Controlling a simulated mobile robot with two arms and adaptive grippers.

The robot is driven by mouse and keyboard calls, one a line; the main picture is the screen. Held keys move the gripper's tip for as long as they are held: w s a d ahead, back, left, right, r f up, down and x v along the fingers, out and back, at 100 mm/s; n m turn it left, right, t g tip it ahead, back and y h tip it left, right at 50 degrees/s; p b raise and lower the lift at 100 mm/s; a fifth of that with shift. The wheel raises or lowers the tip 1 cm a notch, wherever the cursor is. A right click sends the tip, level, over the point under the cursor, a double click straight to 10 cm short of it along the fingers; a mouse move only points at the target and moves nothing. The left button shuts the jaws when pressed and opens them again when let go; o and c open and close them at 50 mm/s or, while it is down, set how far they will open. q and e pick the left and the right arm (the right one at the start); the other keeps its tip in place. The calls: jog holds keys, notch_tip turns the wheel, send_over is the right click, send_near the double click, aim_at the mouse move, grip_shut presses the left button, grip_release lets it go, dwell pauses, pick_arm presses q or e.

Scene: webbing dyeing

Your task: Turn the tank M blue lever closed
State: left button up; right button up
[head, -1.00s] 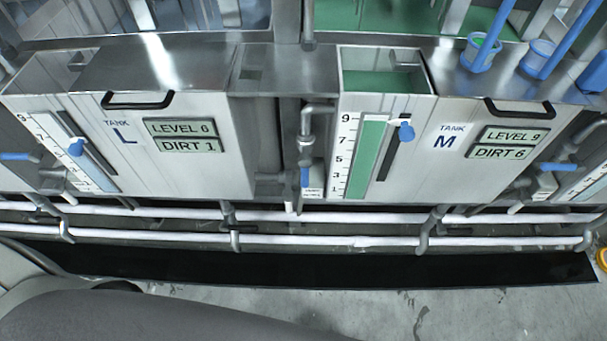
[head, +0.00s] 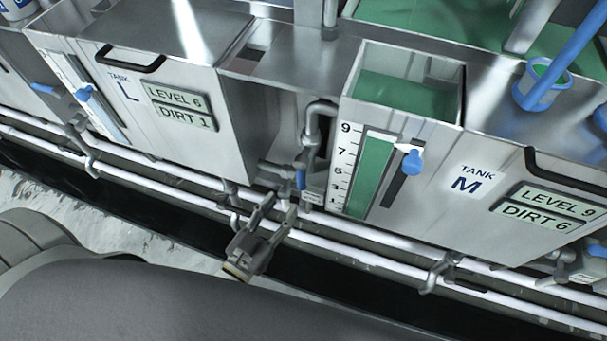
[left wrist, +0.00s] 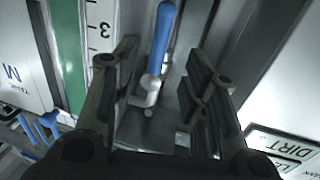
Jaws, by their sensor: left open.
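A blue lever (head: 301,180) hangs upright on the pipework between tanks L and M, left of tank M's scale. Tank M (head: 475,215) shows LEVEL 9 and DIRT 6. My left gripper (head: 277,207) is open and empty, just below and left of this lever in the head view. In the left wrist view the lever (left wrist: 162,38) shows between the two spread fingers, ahead of them; whether they touch it cannot be told. My right gripper is not in view.
Tank L (head: 165,110) stands to the left, with LEVEL 6 and DIRT 1. White horizontal pipes (head: 350,235) run along the tank fronts. A blue slider knob (head: 412,162) sits on tank M's front. Another blue lever (head: 597,250) shows at the right edge.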

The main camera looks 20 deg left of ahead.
aim_at(299, 182)
pick_arm(q)
jog(key=x, duration=1)
jog(key=shift+c, duration=0.5)
grip_shut()
